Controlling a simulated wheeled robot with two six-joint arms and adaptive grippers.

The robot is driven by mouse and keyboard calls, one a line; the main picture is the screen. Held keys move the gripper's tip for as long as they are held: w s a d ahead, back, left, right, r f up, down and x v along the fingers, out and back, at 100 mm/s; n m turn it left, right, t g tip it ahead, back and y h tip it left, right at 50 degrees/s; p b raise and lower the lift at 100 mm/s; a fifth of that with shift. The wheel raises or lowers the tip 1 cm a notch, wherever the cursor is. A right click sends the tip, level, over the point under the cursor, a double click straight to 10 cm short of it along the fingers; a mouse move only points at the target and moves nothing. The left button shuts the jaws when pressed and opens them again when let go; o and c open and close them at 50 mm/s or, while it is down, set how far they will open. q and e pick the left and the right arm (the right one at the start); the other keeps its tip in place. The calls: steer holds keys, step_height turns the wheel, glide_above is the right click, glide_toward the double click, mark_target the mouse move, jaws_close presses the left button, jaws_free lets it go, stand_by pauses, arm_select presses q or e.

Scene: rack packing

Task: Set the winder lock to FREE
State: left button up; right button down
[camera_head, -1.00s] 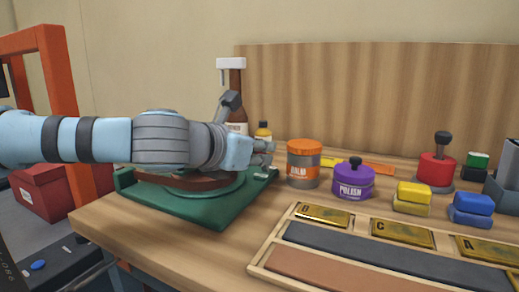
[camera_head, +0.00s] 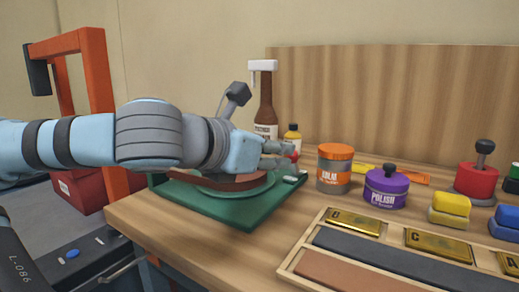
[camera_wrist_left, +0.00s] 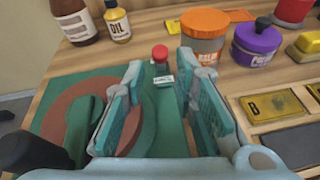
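The winder is a green base (camera_head: 245,214) with a brown round part (camera_wrist_left: 62,118) on it and a dark crank handle (camera_head: 236,95) sticking up. Its lock has a small red knob (camera_wrist_left: 160,52), also seen in the head view (camera_head: 295,157), and a small white label (camera_wrist_left: 163,81) whose lettering is too small to read surely. My left gripper (camera_head: 285,154) is low over the base's right side. In the left wrist view its fingers (camera_wrist_left: 161,66) are spread, with the knob and label showing between them, apparently untouched. My right gripper is not in view.
An orange-lidded jar (camera_head: 335,170) and a purple polish jar (camera_head: 386,188) stand right of the base. Brown bottle (camera_head: 266,100) and oil bottle (camera_head: 292,138) stand behind. A wooden tray (camera_head: 290,265) with brass plates is at front right. An orange frame (camera_head: 97,75) is at left.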

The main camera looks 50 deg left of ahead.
arm_select(q)
steer(key=v, duration=0.6)
stand_by(0.3)
